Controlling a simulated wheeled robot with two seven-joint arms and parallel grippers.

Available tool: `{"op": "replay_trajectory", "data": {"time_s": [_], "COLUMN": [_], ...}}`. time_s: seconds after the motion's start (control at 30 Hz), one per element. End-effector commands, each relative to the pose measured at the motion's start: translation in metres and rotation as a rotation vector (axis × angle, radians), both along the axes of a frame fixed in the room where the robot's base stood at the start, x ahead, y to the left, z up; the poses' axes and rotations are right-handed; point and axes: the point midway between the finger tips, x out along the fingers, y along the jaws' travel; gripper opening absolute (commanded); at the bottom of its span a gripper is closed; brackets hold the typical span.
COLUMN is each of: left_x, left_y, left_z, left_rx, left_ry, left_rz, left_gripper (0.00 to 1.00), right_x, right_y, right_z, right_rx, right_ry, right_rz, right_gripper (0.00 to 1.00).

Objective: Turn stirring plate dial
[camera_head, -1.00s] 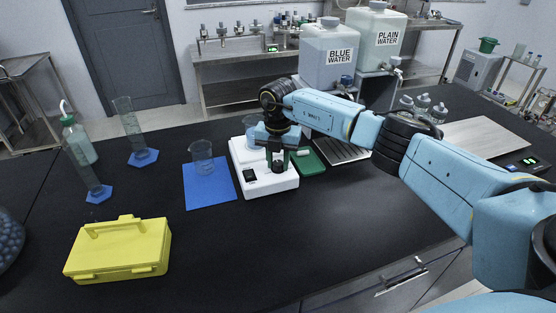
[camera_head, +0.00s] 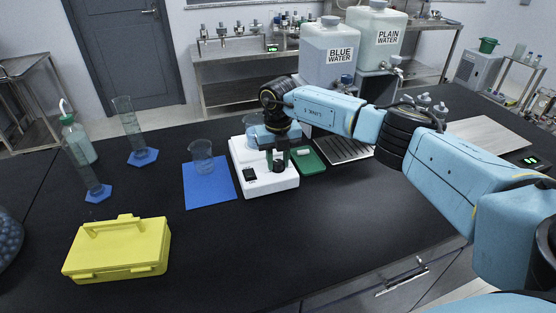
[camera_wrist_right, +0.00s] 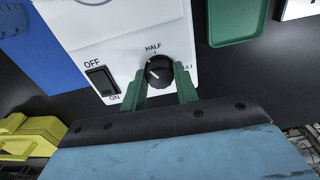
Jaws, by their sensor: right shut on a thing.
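The white stirring plate (camera_head: 268,184) stands on the black bench, with a beaker (camera_head: 252,124) on its top behind my wrist. In the right wrist view its front panel (camera_wrist_right: 123,44) shows an OFF/ON rocker switch (camera_wrist_right: 102,81) and a black dial (camera_wrist_right: 159,71) marked HALF and FULL. The dial's white mark points to the upper left, left of HALF. My right gripper (camera_wrist_right: 160,84) has its green fingers on both sides of the dial and is shut on it. In the head view the right gripper (camera_head: 278,163) reaches down over the plate's front. My left gripper is not in view.
A blue mat (camera_head: 208,194) with a beaker (camera_head: 202,153) lies left of the plate. A green tray (camera_head: 309,160) lies to its right. A yellow case (camera_head: 118,250) sits at front left. The bench in front of the plate is clear.

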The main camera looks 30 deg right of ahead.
Motion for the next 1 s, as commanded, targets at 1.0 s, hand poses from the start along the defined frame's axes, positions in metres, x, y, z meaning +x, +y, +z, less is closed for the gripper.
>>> {"op": "replay_trajectory", "data": {"time_s": [1.0], "left_x": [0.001], "left_y": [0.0], "left_z": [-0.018], "left_rx": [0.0], "left_ry": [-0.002], "left_rz": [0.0], "left_gripper": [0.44], "right_x": [0.001], "right_y": [0.0], "right_z": [0.0], "right_rx": [0.0], "right_ry": [-0.002], "right_rz": [0.944], "right_gripper": [0.07]}}
